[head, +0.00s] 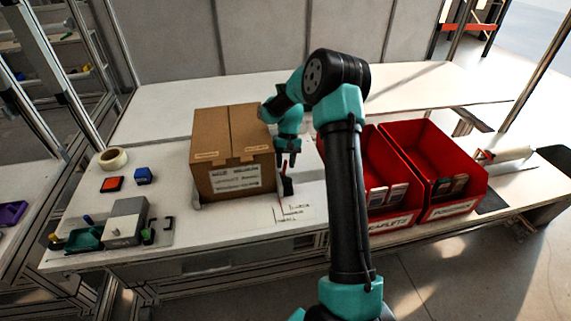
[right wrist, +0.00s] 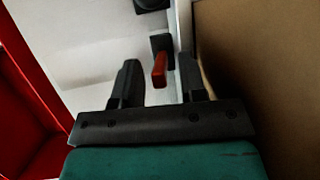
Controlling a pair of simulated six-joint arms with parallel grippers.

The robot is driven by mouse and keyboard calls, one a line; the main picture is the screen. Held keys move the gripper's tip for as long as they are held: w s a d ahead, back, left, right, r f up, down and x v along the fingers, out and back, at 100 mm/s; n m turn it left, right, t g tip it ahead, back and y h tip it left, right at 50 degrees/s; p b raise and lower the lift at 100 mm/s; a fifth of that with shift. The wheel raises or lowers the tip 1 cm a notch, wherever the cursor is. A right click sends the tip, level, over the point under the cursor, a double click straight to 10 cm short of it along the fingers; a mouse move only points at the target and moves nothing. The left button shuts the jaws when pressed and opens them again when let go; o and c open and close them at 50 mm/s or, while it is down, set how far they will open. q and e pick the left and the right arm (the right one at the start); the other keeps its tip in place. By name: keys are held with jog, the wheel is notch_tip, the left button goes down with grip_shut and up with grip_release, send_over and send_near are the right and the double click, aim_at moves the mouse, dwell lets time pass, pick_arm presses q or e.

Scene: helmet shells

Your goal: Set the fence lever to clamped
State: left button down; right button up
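The fence lever has a red handle (right wrist: 159,70) on a black base (right wrist: 161,43). In the head view, the lever (head: 287,185) stands by the right front corner of the cardboard box (head: 231,150). My right gripper (head: 287,160) points down just above it. In the right wrist view, the open fingers of my right gripper (right wrist: 160,85) lie on either side of the red handle, with gaps on both sides. I cannot tell how far the handle is below the fingertips. Printed marks (head: 294,212) lie on the table in front of the lever, too small to read. My left gripper is out of view.
A pale upright strip (right wrist: 185,30) runs between the lever and the box. Two red bins (head: 440,165) stand at the right, holding small packs. A tape roll (head: 113,159), red and blue blocks and a grey device (head: 125,222) are at the left.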

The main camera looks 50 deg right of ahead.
jog(key=shift+s+a+f, duration=0.1)
jog(key=shift+f, duration=0.2)
jog(key=shift+c, duration=0.4)
grip_shut()
